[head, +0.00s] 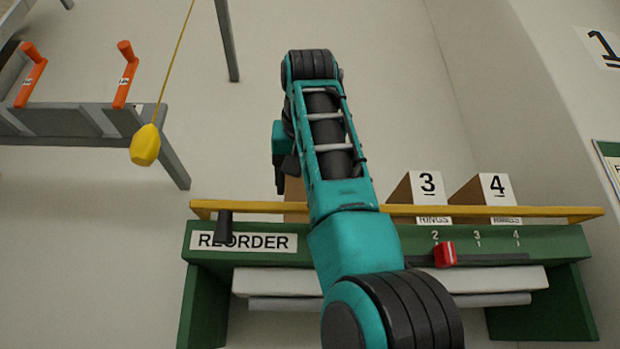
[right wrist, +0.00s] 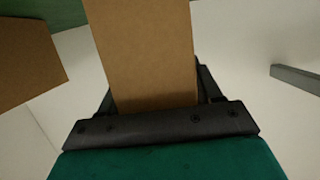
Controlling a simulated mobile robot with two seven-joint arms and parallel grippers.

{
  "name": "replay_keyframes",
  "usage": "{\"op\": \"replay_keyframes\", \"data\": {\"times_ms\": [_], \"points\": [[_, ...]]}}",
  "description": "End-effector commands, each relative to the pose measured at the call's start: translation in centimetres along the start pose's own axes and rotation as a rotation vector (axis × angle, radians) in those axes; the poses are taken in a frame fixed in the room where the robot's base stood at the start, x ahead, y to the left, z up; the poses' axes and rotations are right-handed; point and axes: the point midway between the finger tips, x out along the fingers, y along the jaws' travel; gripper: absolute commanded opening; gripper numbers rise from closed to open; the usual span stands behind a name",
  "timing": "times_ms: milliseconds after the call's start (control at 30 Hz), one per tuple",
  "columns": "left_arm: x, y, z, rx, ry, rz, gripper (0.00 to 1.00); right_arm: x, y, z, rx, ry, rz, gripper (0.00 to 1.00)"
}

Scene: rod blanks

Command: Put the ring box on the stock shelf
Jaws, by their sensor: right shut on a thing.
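In the right wrist view my right gripper (right wrist: 155,85) is shut on a plain brown cardboard box (right wrist: 143,45), which I take to be the ring box. No label shows on its visible face. In the head view my teal right arm crosses the middle and hides most of what is behind it. A sliver of brown cardboard (head: 294,192) shows beside the arm; I cannot tell whether it is the held box. A green shelf unit (head: 560,245) with a yellow rail (head: 560,212) and a REORDER label stands below. My left gripper is not in view.
A red slider (head: 445,254) sits on the front. A yellow pendant (head: 145,145) hangs at left near a grey rack (head: 80,122) with orange handles. Another brown box (right wrist: 25,60) shows in the wrist view.

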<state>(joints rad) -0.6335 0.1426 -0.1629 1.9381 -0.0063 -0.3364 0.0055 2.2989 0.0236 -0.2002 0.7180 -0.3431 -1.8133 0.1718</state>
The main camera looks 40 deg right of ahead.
Motion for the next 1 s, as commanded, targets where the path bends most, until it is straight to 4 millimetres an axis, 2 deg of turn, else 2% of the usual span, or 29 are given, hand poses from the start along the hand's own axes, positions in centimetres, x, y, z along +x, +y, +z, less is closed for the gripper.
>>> {"op": "replay_keyframes", "data": {"times_ms": [467,1000], "points": [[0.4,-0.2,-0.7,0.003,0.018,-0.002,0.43,-0.2,0.0,0.1,0.001,0.004,0.0,0.21],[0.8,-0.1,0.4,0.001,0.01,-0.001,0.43,0.1,0.0,1.1,0.002,0.003,0.0,0.21]]}}
